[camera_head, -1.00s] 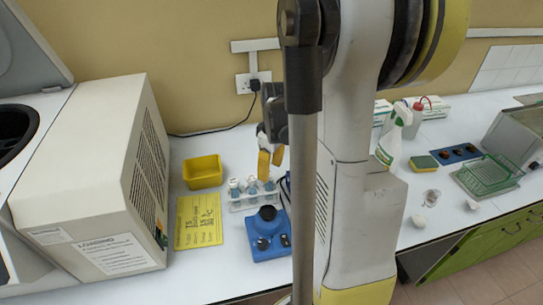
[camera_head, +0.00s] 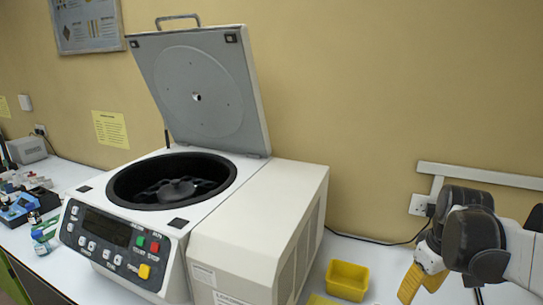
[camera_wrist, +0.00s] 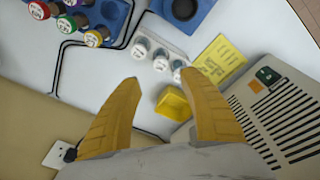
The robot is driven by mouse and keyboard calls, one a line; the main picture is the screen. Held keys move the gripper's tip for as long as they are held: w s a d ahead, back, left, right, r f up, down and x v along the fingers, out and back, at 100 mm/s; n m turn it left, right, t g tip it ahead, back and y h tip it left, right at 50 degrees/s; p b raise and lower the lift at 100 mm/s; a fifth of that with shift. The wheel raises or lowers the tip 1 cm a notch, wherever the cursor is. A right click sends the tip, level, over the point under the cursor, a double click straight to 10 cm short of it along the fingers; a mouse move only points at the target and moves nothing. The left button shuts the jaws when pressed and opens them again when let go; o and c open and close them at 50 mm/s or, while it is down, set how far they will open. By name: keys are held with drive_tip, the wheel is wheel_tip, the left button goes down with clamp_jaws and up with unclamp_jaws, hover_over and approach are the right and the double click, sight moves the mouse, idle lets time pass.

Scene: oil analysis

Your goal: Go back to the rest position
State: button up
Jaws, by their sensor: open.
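My gripper (camera_head: 421,284) is at the right of the head view, above the bench by the wall. Its yellow fingers also show in the wrist view (camera_wrist: 168,108), spread apart with nothing between them. Beyond the fingertips in the wrist view is a white rack (camera_wrist: 158,52) holding several capped tubes. A yellow bin (camera_wrist: 173,103) shows past the gap between the fingers. The fingers look raised above these things. In the head view the tube rack is not visible.
A centrifuge (camera_head: 170,215) with its lid (camera_head: 200,90) raised fills the middle of the head view. The yellow bin (camera_head: 347,279) stands right of it. In the wrist view, a blue tray (camera_wrist: 100,15) holds vials with coloured caps, and a yellow note (camera_wrist: 221,60) lies near the vented housing.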

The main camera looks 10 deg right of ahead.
drive_tip(key=s+a+m+t+b, duration=0.1)
drive_tip(key=s+a+t, duration=0.1)
drive_tip(key=a, duration=0.8)
drive_tip(key=s+a+f+m+t+b, duration=0.1)
drive_tip(key=s+a+t+b, duration=0.1)
drive_tip(key=a, duration=0.8)
drive_tip(key=shift+s+a+f+t, duration=0.25)
drive_tip(key=shift+s+t, duration=0.35)
drive_tip(key=shift+t, duration=0.1)
